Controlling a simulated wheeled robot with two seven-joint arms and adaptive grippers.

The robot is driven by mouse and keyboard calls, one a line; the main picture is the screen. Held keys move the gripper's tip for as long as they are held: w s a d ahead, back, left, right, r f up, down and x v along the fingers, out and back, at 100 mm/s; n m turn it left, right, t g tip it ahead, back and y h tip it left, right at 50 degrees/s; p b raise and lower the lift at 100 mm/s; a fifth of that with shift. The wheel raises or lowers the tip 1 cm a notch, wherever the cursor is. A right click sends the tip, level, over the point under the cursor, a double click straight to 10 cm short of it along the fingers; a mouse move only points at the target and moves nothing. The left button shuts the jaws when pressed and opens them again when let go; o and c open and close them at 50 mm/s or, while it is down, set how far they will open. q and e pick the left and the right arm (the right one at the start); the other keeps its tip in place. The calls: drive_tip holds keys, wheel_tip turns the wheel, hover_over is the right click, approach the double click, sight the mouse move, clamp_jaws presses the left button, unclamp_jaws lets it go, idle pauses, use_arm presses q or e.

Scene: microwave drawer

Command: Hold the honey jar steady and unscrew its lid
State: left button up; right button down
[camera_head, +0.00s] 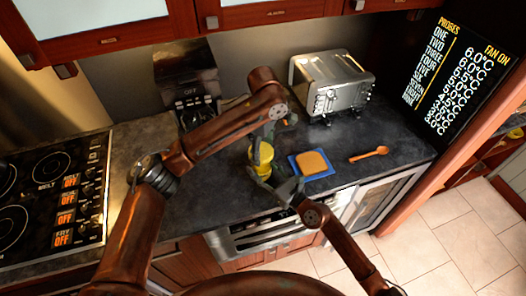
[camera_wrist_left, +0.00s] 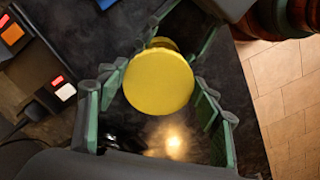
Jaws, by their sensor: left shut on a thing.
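The honey jar (camera_head: 261,156) stands upright on the dark counter, with a yellow lid on top. In the left wrist view the round yellow lid (camera_wrist_left: 160,84) faces the camera and hides most of the jar. My left gripper (camera_head: 263,139) comes down from above, and its green-padded fingers are shut on the lid's sides. My right gripper (camera_head: 268,181) reaches in from the front right, low beside the jar. Its fingers flank the jar body under the lid and look shut on it, though the contact is partly hidden.
A blue board with a bread slice (camera_head: 312,162) lies just right of the jar. An orange wooden spoon (camera_head: 369,154) lies farther right. A toaster (camera_head: 331,83) and a coffee machine (camera_head: 187,83) stand behind. A stove (camera_head: 50,199) is at left. The counter's front edge is close to the jar.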

sight(263, 152)
use_arm(q)
drive_tip(key=shift+r, duration=1.5)
use_arm(e)
drive_tip(key=c, duration=0.9)
unclamp_jaws()
